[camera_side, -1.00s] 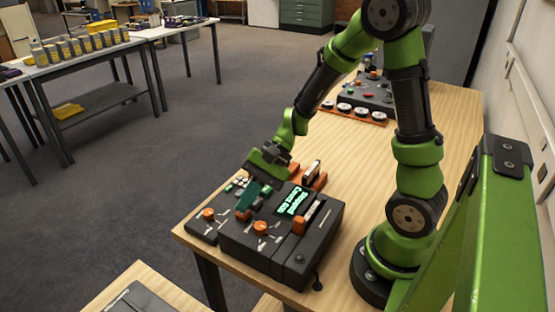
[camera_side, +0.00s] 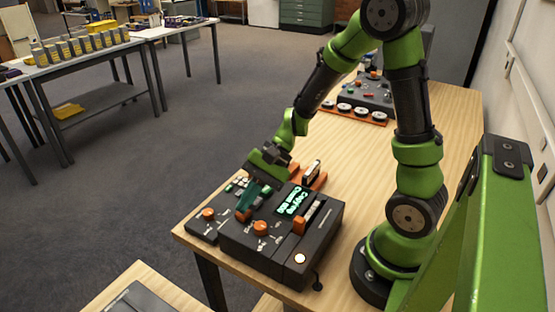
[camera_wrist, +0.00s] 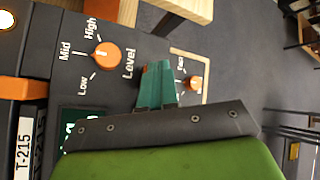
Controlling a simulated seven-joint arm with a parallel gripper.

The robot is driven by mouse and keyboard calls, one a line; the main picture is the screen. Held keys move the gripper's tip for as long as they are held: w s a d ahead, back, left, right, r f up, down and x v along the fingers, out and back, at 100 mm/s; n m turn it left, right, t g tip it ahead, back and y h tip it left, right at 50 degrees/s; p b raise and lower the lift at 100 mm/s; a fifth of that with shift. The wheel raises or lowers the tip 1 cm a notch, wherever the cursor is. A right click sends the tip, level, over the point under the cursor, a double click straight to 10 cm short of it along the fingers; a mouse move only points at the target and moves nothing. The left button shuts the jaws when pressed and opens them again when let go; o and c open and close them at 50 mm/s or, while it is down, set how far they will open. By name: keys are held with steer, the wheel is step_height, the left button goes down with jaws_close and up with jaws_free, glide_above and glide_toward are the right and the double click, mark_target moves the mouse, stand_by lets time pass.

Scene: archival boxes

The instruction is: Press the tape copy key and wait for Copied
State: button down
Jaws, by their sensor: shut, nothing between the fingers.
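The dark tape copier (camera_side: 265,245) sits on the wooden bench's near end. Its green-lit display (camera_side: 293,200) seems to read "Copying" over a count line too small to read surely. A lamp (camera_side: 300,258) on its front right glows pale; a lit lamp also shows in the wrist view (camera_wrist: 7,20). My gripper (camera_side: 247,205) is shut and empty, its teal fingertips low over the copier's left part. In the wrist view the fingers (camera_wrist: 155,85) point down beside a reddish key (camera_wrist: 143,72); I cannot tell whether they touch it. The orange Level knob (camera_wrist: 106,54) stands beside them.
Tapes labelled T-215 (camera_wrist: 27,150) sit in the copier, partly cut off. A smaller control panel with an orange knob (camera_side: 208,213) adjoins its left. Another dark device (camera_side: 372,95) and a row of round reels (camera_side: 352,110) stand farther back. The bench's middle is clear.

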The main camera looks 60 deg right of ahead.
mark_target(248, 210)
steer(key=shift+r, duration=0.6)
steer(key=shift+r, duration=2.5)
stand_by(1.4)
steer(key=shift+d+f, duration=0.1)
steer(key=shift+f, duration=0.05)
steer(key=s+d+r+n+t+h, duration=0.2)
steer(key=s+r+n+t+h, duration=0.2)
steer(key=s+r+n+h, duration=0.2)
step_height(248, 210, up, 4)
steer(key=s+n, duration=0.2)
steer(key=shift+s+n+h, duration=0.3)
steer(key=shift+s+h, duration=0.05)
steer(key=shift+h, duration=0.05)
steer(key=shift+f, duration=0.1)
